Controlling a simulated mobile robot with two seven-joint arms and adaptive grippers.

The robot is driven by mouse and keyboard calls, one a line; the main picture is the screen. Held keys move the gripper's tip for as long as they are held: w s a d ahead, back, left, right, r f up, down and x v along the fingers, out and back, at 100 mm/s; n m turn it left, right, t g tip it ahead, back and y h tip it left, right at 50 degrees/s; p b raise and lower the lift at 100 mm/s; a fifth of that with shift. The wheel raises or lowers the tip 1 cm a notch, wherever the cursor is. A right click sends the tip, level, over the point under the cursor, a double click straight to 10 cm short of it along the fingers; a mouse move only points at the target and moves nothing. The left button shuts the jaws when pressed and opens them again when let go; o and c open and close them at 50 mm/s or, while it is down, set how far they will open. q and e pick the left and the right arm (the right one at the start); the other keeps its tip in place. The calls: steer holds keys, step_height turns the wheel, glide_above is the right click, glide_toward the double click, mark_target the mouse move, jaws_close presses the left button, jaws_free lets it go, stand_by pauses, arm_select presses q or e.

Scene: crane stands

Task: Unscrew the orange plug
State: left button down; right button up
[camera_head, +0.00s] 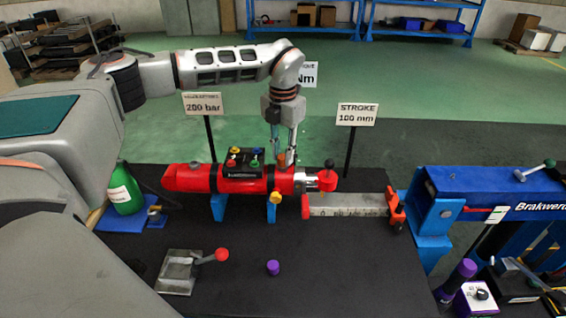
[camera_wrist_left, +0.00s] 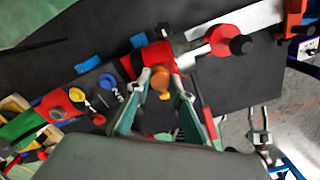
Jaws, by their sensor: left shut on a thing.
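The orange plug (camera_head: 282,158) sits on top of the red cylinder (camera_head: 205,181), near its right end. My left gripper (camera_head: 286,160) comes down from above and is shut on the plug. In the left wrist view the orange plug (camera_wrist_left: 161,79) shows between the two fingertips (camera_wrist_left: 161,82), over the red cylinder body (camera_wrist_left: 157,55). The fingers partly hide the plug in the head view. I cannot tell how far the plug is screwed in. My right gripper is not in view.
A black block with coloured knobs (camera_head: 243,163) stands on the cylinder left of the gripper. A yellow knob (camera_head: 275,197) is on its front. Sign posts (camera_head: 349,150) stand behind. A purple cap (camera_head: 273,267) and a red-knobbed lever (camera_head: 218,255) are in front on the dark table (camera_head: 340,270).

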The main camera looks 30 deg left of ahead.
arm_select(q)
steer(key=shift+r, duration=0.1)
steer(key=n, duration=0.4)
steer(key=shift+b, duration=0.3)
steer(key=shift+r+p, duration=0.75)
steer(key=shift+r, duration=1.25)
